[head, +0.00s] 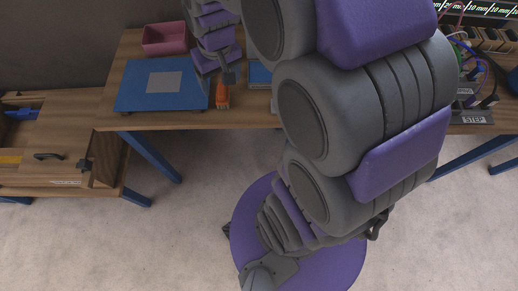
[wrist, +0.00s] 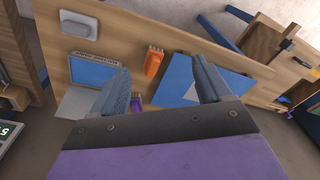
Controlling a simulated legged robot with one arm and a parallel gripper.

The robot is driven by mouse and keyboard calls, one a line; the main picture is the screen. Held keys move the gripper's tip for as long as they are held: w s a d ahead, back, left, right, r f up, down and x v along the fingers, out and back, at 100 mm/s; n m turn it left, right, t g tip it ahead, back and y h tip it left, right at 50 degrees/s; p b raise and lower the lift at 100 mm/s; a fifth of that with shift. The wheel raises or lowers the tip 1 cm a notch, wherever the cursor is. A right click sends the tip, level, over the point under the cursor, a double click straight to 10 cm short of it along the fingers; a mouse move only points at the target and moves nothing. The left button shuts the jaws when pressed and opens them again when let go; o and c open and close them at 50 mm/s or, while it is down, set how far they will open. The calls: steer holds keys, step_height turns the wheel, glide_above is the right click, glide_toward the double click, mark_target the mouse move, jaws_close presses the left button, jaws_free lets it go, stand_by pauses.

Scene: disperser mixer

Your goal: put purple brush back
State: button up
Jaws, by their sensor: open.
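A small purple object (wrist: 136,103), which looks like the purple brush, lies on the wooden table in the wrist view. It is beside my left finger and partly hidden by it and the gripper body. My gripper (wrist: 160,66) is open, its two grey fingers spread apart with nothing held between them. In the head view my gripper (head: 229,76) is over the table, near an orange brush-like object (head: 222,97). I cannot pick out the purple brush in the head view. The orange object (wrist: 153,62) also shows between the fingers in the wrist view.
A blue mat (head: 130,95) with a grey square lies left of the orange object. A pink bin (head: 165,40) stands behind it. A drawer unit (head: 55,150) is at left; cables (head: 482,70) are at right.

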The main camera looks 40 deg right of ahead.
steer(key=s+a+g, duration=0.1)
steer(key=s+a, duration=0.1)
steer(key=s, duration=0.9)
steer(key=s+a+r+g, duration=0.1)
steer(key=s, duration=1)
steer(key=shift+a+n+g, duration=0.3)
steer(key=shift+a+g, duration=0.05)
steer(key=shift+g, duration=0.05)
